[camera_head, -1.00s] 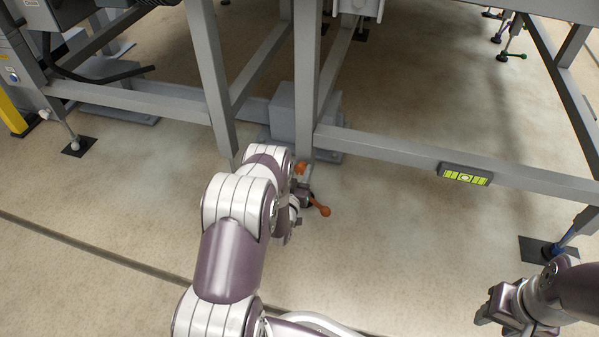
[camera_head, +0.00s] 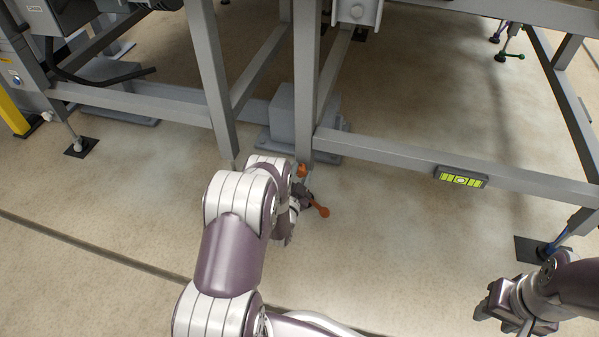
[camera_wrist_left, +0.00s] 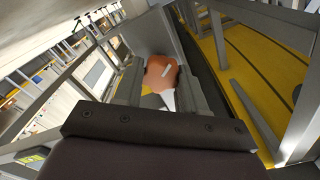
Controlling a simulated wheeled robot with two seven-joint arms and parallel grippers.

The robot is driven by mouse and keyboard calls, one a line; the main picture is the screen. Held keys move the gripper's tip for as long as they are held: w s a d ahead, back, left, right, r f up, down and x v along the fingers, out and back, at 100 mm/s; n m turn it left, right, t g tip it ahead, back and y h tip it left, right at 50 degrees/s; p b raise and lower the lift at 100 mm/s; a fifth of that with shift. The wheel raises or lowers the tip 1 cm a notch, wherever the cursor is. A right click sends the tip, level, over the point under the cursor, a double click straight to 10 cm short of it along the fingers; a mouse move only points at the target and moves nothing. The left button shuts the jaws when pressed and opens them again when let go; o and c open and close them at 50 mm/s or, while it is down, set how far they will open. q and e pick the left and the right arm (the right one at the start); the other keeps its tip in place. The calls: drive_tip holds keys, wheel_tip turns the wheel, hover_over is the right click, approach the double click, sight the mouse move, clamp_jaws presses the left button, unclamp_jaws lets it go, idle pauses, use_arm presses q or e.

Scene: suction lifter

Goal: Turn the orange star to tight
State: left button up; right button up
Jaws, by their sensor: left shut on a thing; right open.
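The orange star is at the foot of the near middle leg of the grey frame. In the head view its orange knobs show at the leg's bottom (camera_head: 303,170) and lower right, partly hidden by my left arm. My left gripper (camera_head: 301,192) reaches it from the left. In the left wrist view an orange knob of the star (camera_wrist_left: 161,74) sits between the two grey fingers of my left gripper (camera_wrist_left: 160,92), which is shut on it. My right gripper (camera_head: 488,306) is open at the lower right, away from the frame.
A grey block (camera_head: 285,118) stands behind the leg. The floor in front is clear.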

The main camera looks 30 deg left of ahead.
use_arm(q)
drive_tip(key=m+p, duration=0.1)
drive_tip(key=m, duration=0.5)
drive_tip(key=shift+f, duration=0.1)
drive_tip(key=m+p, duration=0.1)
drive_tip(key=m, duration=0.5)
drive_tip(key=shift+f+m, duration=0.1)
drive_tip(key=shift+m, duration=0.3)
drive_tip(key=m+p, duration=0.1)
drive_tip(key=m, duration=0.5)
drive_tip(key=shift+s, duration=0.1)
drive_tip(key=m, duration=0.6)
drive_tip(key=shift+f, duration=0.1)
drive_tip(key=shift+m, duration=0.3)
drive_tip(key=o, duration=1.1)
drive_tip(key=shift+c, duration=0.2)
